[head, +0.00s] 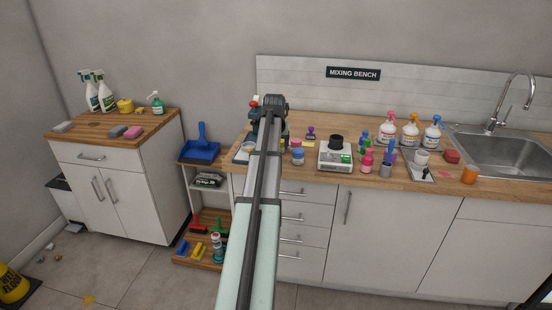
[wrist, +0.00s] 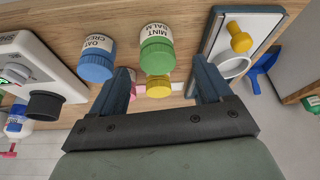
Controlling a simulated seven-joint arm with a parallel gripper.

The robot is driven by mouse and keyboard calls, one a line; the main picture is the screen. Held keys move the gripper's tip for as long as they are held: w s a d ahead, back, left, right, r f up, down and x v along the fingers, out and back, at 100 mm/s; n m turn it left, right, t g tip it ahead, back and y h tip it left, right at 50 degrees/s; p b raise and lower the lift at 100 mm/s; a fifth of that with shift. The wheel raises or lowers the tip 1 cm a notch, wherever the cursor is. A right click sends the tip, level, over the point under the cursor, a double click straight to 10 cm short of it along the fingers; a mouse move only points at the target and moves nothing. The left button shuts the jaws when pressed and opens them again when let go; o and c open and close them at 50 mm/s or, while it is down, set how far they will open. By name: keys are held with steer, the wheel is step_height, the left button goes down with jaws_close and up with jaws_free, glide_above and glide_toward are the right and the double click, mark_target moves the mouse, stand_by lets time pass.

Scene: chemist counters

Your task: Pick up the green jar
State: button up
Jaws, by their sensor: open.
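The green jar (wrist: 157,50) has a white label reading "MINT BALM" and is in the upper middle of the wrist view, on the wooden counter. My gripper (wrist: 164,80) is open and empty, with one finger to each side in the picture. The green jar lies between the fingers' lines, a little beyond the tips. A yellow jar (wrist: 158,87) shows just below it, and a pink jar sits partly hidden by the left finger. A blue jar (wrist: 96,60) labelled "OAT CREAM" is close to its left. In the head view, my arm hides the green jar.
A scale (head: 335,158) stands right of the jars, with bottles beyond it. A white tray (wrist: 215,45) with a yellow item and a ring is right of the green jar in the wrist view. The sink (head: 508,150) is at the far right.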

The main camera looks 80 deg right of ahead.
steer(key=shift+x, duration=3.4)
steer(key=shift+d, duration=0.15)
steer(key=shift+c, duration=0.3)
steer(key=shift+r, duration=0.1)
steer(key=c, duration=1)
